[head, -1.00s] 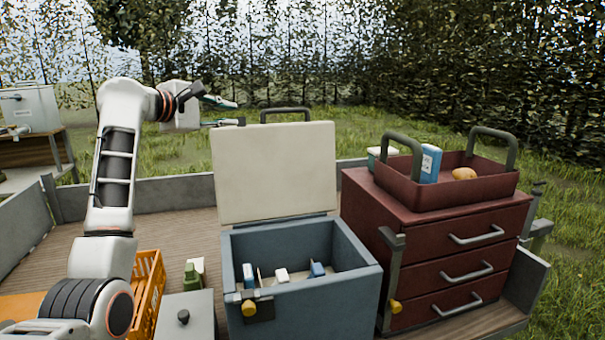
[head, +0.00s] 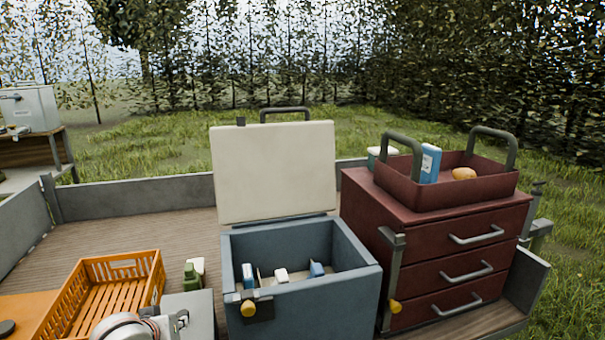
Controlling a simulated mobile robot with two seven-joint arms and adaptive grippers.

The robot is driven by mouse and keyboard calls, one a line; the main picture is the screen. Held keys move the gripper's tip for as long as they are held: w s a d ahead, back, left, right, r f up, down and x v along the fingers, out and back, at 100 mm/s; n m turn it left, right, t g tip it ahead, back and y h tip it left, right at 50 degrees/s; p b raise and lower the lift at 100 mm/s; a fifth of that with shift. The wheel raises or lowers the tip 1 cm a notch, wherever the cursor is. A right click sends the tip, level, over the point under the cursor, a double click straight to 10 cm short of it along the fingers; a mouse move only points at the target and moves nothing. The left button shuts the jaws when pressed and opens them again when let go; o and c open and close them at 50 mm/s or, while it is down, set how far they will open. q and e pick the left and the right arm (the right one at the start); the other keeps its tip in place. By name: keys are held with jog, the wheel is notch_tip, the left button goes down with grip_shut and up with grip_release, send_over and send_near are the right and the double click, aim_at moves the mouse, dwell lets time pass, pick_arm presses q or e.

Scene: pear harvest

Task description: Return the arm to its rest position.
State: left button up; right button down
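The end of my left arm (head: 128,328) shows at the bottom edge, white and rounded, in front of the orange crate and the small grey box. Small dark and silver parts beside it, probably of my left gripper (head: 168,324), overlap the grey box. The fingers are not clear and the frame cuts them off, so I cannot tell if they are open or shut. I see nothing held there. My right arm and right gripper are not in view.
An orange crate (head: 68,318) stands left of a grey box (head: 203,312). A blue-grey chest (head: 305,312) has its cream lid (head: 274,172) up and small items inside. A red drawer cabinet (head: 455,262) bears a red tray (head: 490,186) with a yellowish fruit (head: 464,174).

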pick_arm(q)
jog(key=s+a+f+m+g+y, duration=0.1)
jog(key=s+a+f+m, duration=0.15)
jog(key=s, duration=0.65)
jog(key=s+a+f+m+g+y, duration=0.15)
jog(key=s+m, duration=0.25)
jog(key=s, duration=0.6)
jog(key=s+a+f+m+y, duration=0.1)
jog(key=s+f+m, duration=0.25)
jog(key=s, duration=0.55)
jog(key=w+d+f+n+t+h, duration=0.1)
jog(key=d+f+n+t+h, duration=0.1)
jog(key=d+f+h, duration=0.5)
jog(key=d+f+t, duration=0.1)
jog(key=d+f, duration=0.5)
jog(key=d, duration=0.3)
jog(key=shift+w+n+t, duration=0.25)
jog(key=shift+n+t, duration=0.05)
jog(key=shift+t, duration=0.05)
